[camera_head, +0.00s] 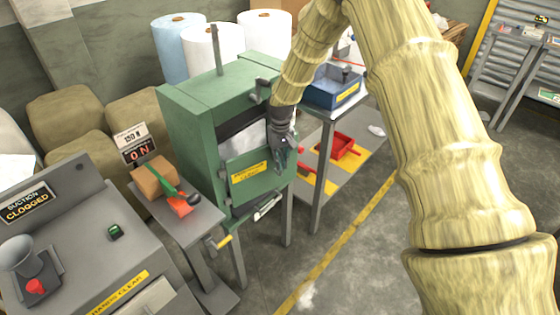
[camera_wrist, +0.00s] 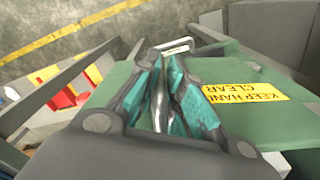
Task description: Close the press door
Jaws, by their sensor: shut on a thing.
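The green press (camera_head: 195,130) stands in the middle of the head view. Its door (camera_head: 262,182), with a yellow label, stands partly open, and pale material (camera_head: 240,138) shows in the gap above it. In the wrist view the door (camera_wrist: 235,125) spreads behind and beside my fingers, with its label reading "KEEP HANDS CLEAR". My gripper (camera_head: 281,158) is at the door's upper right. In the wrist view my teal-padded gripper (camera_wrist: 168,85) is shut on a slim silver metal piece (camera_wrist: 159,100), apparently the door handle. My fingers hide part of it.
A side table (camera_head: 185,222) with a box and tool stands left of the press, beside a grey console (camera_head: 95,250). A workbench with a blue bin (camera_head: 332,90) stands to the right. The front floor (camera_head: 350,270) is clear.

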